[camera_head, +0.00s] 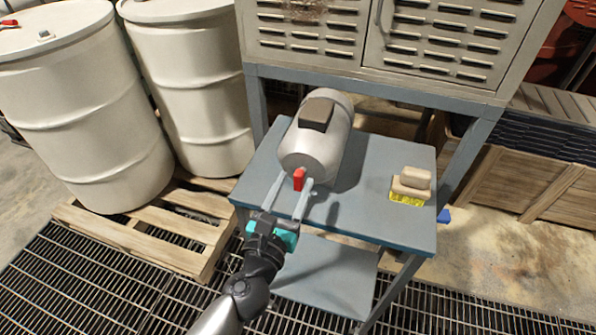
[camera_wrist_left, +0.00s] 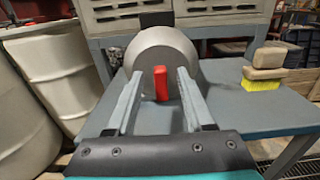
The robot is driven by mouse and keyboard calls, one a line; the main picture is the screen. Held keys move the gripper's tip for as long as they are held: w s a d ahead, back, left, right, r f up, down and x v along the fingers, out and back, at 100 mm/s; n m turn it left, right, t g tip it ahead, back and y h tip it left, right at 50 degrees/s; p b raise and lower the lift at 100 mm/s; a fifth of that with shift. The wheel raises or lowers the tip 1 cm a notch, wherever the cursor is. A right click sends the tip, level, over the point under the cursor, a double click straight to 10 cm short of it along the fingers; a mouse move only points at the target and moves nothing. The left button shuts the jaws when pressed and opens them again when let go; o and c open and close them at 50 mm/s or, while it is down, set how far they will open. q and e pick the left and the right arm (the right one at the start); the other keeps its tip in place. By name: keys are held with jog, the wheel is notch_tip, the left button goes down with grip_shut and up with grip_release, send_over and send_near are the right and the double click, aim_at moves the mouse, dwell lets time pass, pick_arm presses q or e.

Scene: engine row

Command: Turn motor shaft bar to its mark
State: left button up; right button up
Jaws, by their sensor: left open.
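The motor (camera_head: 318,140) is a light grey cylinder with a dark box on top, lying on the blue-grey table. Its round end faces me and carries a red shaft bar (camera_head: 299,179), which stands close to upright. In the left wrist view the red bar (camera_wrist_left: 161,83) shows in front of the motor's end face (camera_wrist_left: 153,57). My left gripper (camera_head: 291,186) is open, with its two fingers pointing at the motor. The bar shows between the fingertips, nearer the right finger in the wrist view. I cannot make out the mark. My right gripper is out of view.
A brush with yellow bristles (camera_head: 406,198) lies on the right of the table (camera_head: 372,214). A louvred metal cabinet (camera_head: 370,45) stands over the table's back. White drums (camera_head: 85,110) on a wooden pallet (camera_head: 135,239) stand at left. The table's front right is clear.

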aim_at(297, 178)
pick_arm(q)
jog(key=shift+x, duration=1.55)
jog(key=shift+c, duration=0.2)
grip_shut()
